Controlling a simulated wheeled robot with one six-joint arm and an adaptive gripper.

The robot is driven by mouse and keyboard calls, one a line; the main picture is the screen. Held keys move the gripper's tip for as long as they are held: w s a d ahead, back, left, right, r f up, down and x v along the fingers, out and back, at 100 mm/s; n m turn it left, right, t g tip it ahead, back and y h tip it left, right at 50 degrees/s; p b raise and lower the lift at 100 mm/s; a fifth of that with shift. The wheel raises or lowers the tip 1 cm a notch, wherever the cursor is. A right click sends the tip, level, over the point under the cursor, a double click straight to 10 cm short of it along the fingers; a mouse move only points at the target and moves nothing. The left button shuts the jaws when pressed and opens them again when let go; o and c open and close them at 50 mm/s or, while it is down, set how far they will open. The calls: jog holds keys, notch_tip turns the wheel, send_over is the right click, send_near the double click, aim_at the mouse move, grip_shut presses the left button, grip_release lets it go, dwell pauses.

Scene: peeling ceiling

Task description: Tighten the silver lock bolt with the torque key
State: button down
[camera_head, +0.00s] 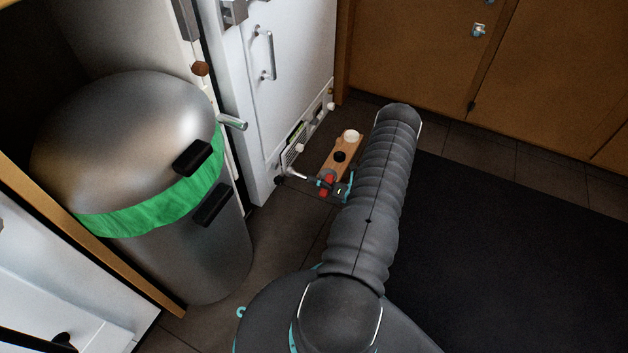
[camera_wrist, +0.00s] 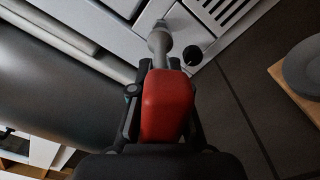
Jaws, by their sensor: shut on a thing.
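The torque key has a red handle (camera_wrist: 166,103) and a grey metal shaft with a wider head (camera_wrist: 159,40). My gripper (camera_wrist: 160,66) is shut on the red handle, one finger on each side. In the head view my gripper (camera_head: 335,187) is low by the white cabinet, and the key's shaft (camera_head: 300,177) points left to the cabinet's lower edge. In the wrist view the key's head is at a small silver piece on the white panel, seemingly the lock bolt (camera_wrist: 161,23). The key's head mostly hides it, so I cannot tell whether they are engaged.
A black round knob (camera_wrist: 192,55) is close right of the key's head. A wooden board (camera_head: 335,167) with a white round piece (camera_head: 351,136) lies beyond my gripper. A metal drum with a green band (camera_head: 160,205) stands left. A dark mat (camera_head: 500,250) covers the floor right.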

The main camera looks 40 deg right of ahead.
aim_at(300, 175)
jog(key=n+b, duration=0.2)
jog(key=n, duration=0.3)
jog(key=shift+f, duration=0.1)
jog(key=n+b, duration=0.2)
jog(key=n, duration=0.3)
jog(key=shift+w+a, duration=0.1)
jog(key=shift+x, duration=1.5)
jog(key=shift+w, duration=0.1)
jog(key=shift+w+a, duration=0.15)
jog(key=shift+w, duration=0.15)
jog(key=shift+w+a, duration=0.15)
jog(key=shift+w, duration=0.15)
dwell(0.8)
jog(key=shift+w+a, duration=0.15)
jog(key=shift+w, duration=0.3)
